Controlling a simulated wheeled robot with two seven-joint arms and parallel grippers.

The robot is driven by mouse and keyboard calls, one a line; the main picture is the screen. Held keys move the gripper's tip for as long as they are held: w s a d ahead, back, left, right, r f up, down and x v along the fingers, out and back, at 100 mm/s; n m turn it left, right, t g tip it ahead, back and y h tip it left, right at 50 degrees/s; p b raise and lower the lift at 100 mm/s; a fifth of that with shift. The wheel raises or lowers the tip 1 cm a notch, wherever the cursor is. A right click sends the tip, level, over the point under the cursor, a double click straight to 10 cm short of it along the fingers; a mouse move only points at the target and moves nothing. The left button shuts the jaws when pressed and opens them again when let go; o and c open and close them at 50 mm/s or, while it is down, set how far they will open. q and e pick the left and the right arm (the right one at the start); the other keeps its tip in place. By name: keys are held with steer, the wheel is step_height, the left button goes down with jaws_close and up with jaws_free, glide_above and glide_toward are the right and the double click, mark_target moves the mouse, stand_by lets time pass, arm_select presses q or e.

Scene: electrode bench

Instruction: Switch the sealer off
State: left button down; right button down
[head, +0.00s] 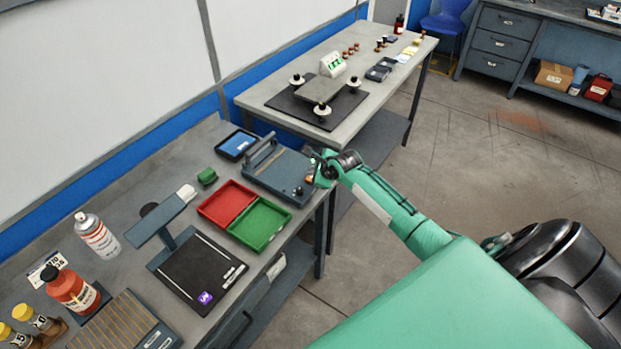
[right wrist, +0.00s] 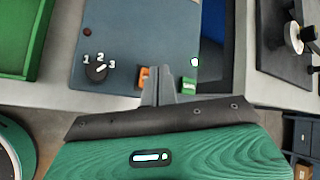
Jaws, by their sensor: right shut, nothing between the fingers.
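The sealer (head: 281,176) is a blue-grey box with a raised handle bar (head: 261,152), at the bench's far right corner in the head view. In the right wrist view its panel (right wrist: 135,35) shows a black knob (right wrist: 98,72) marked 1, 2, 3. Near its front edge are an orange part (right wrist: 145,76) and a green part (right wrist: 188,86), partly hidden by my fingers. My right gripper (right wrist: 159,78) is shut and empty, its tips between the orange and green parts. I cannot tell whether it touches either. My left gripper is not in view.
A red tray (head: 226,202) and a green tray (head: 260,223) lie beside the sealer. A blue-screened device (head: 236,145) stands behind it. A second table (head: 262,92) with a black board is beyond a gap. Bottles stand at the bench's left.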

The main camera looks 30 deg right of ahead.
steer(key=shift+f, duration=0.15)
steer(key=shift+f, duration=0.25)
steer(key=shift+f, duration=0.3)
stand_by(0.4)
steer(key=shift+r+p, duration=0.75)
steer(key=shift+p, duration=0.5)
step_height(320, 180, up, 6)
steer(key=p, duration=0.6)
